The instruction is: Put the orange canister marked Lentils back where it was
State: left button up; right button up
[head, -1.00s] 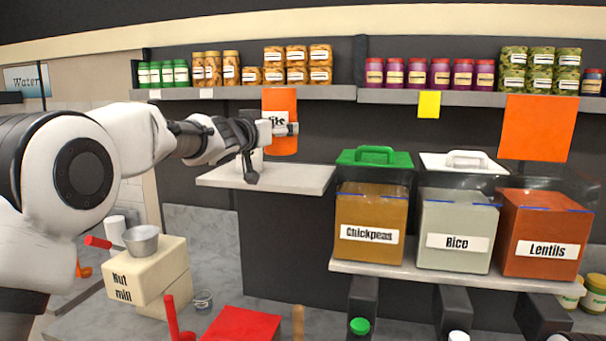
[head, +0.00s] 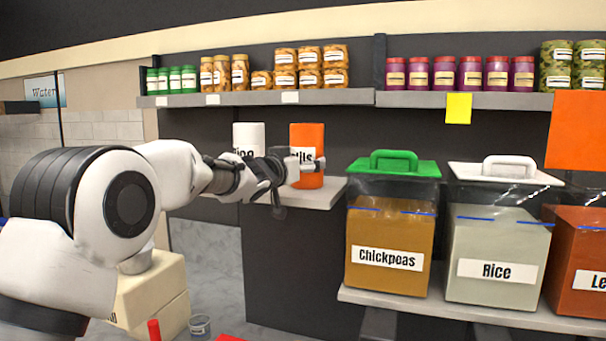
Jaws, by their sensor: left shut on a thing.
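Whether the canister's base rests on the shelf I cannot tell. A white canister (head: 248,137) with a partly hidden label stands just left of it, behind my arm. My right gripper is not in view.
Bins of Chickpeas (head: 388,250), Rice (head: 497,262) and a cut-off orange bin (head: 580,262) stand on a shelf at right. A green-lidded container (head: 392,165) is close to the small shelf's right end. Jars line the upper shelf (head: 262,98).

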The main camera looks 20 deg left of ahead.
pick_arm(q)
jog(key=shift+w+f, duration=0.2)
jog(key=shift+w, duration=0.1)
jog(key=shift+s+d+r, duration=0.1)
jog(key=shift+s, duration=0.1)
jog(key=o, duration=1.7)
jog(key=shift+s, duration=0.35)
jog(key=shift+c, duration=0.2)
jog(key=shift+s+r, duration=0.2)
jog(key=shift+w+f, duration=0.2)
jog(key=shift+w, duration=0.15)
jog(key=shift+s+a, duration=0.2)
jog(key=b+v, duration=0.5)
jog(key=v, duration=0.6)
jog(key=shift+s+r, duration=0.15)
jog(key=shift+s, duration=0.2)
